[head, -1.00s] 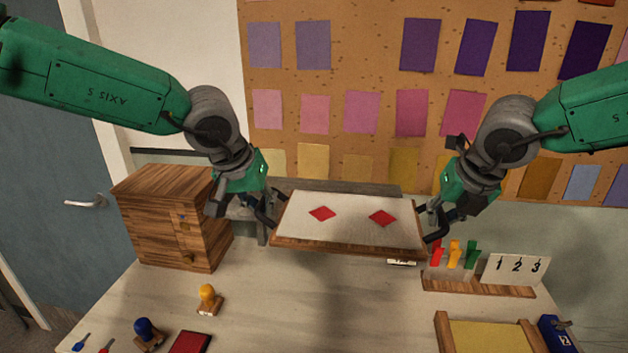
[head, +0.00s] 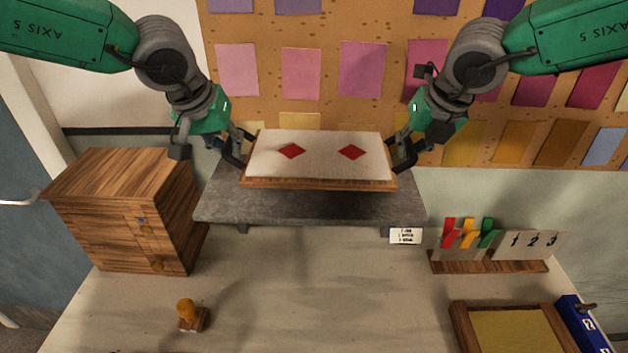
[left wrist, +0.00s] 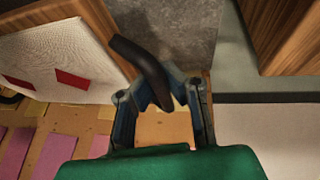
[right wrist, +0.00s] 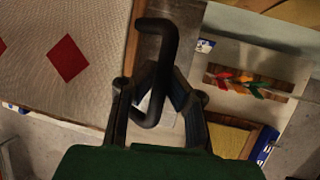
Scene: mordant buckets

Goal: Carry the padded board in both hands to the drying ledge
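The padded board (head: 320,168) has a pale padded top with two red diamonds and a wooden edge. It hangs roughly level over the grey drying ledge (head: 310,208); a gap seems to show beneath it. My left gripper (head: 238,150) is shut on the dark handle at the board's left end; that handle (left wrist: 140,58) crosses between the fingers in the left wrist view. My right gripper (head: 403,155) is shut on the right-end handle, and the black handle (right wrist: 157,50) shows between its fingers in the right wrist view.
A wooden drawer cabinet (head: 120,215) stands left of the ledge. A small label card (head: 405,236) is by the ledge's right front. A rack with coloured tags (head: 490,266), a yellow framed tray (head: 515,330) and a yellow-knobbed stamp (head: 190,315) are on the table. Its middle is clear.

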